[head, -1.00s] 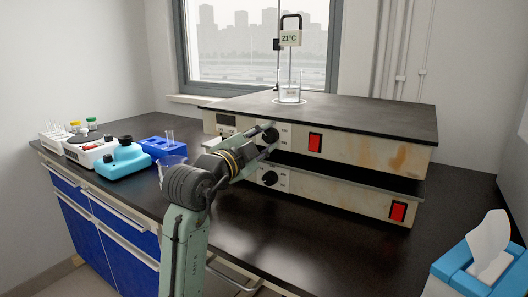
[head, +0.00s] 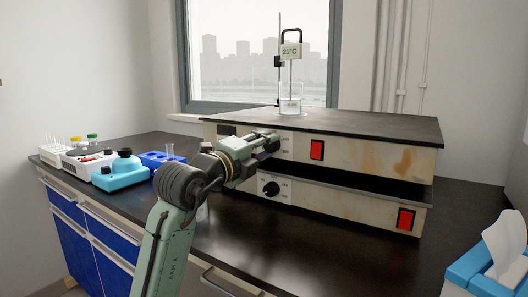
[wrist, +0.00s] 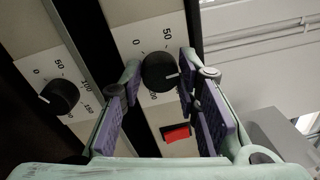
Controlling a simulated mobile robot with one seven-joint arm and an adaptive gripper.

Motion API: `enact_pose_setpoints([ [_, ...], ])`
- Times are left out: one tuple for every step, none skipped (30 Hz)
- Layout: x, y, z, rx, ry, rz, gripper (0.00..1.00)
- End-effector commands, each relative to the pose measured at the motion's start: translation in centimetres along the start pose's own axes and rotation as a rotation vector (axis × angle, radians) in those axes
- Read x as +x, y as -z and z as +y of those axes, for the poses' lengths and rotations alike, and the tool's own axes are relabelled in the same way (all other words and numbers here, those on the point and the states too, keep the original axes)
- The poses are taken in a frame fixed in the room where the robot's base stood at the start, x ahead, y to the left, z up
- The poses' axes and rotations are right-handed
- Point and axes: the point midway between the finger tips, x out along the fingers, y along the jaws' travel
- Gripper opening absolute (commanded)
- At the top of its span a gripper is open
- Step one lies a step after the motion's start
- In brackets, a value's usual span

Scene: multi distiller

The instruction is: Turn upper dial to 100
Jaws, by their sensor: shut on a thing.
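The upper dial (wrist: 158,72) is a black round knob on the pale front of the upper hotplate unit (head: 370,158). My gripper (head: 272,142) is at this dial and mostly hides it in the head view. In the wrist view my gripper (wrist: 161,73) has one finger on each side of the knob, shut on it. The knob's white mark points to the right in the wrist view, toward the right finger. The 0 and 50 labels show; the finger hides the label on that side. The lower dial (wrist: 60,97) is free, also visible in the head view (head: 271,188).
Red switches sit on the upper (head: 317,150) and lower (head: 405,219) units. A beaker (head: 291,97) with a thermometer reading 21°C stands on top. Blue and white lab devices (head: 119,170) are at left, a tissue box (head: 485,265) at right. The bench front is clear.

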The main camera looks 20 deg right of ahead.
Motion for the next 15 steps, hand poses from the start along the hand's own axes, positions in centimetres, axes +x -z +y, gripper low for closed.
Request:
enact_pose_setpoints([
  [0.00,0.06,0.13,0.016,-0.002,0.002,0.02],
  [0.00,0.06,0.11,0.025,-0.002,0.003,0.02],
  [-0.01,0.05,0.08,0.034,-0.002,0.003,0.02],
  [-0.01,0.05,0.06,0.041,-0.002,0.004,0.02],
  [-0.01,0.05,0.05,0.046,-0.002,0.004,0.02],
  [-0.01,0.05,0.03,0.053,-0.002,0.005,0.02],
  [-0.01,0.06,0.02,0.057,-0.002,0.005,0.02],
  [-0.01,0.06,0.02,0.059,-0.002,0.005,0.02],
  [0.00,0.06,0.01,0.062,-0.002,0.006,0.02],
  [0.00,0.06,0.00,0.063,-0.002,0.006,0.02],
  [0.00,0.06,0.00,0.064,-0.002,0.006,0.02],
  [0.00,0.06,0.00,0.064,-0.002,0.006,0.02],
  [0.00,0.06,0.00,0.065,-0.002,0.006,0.02],
  [0.00,0.06,-0.01,0.065,-0.002,0.006,0.02],
  [0.01,0.07,-0.01,0.064,-0.002,0.006,0.02],
])
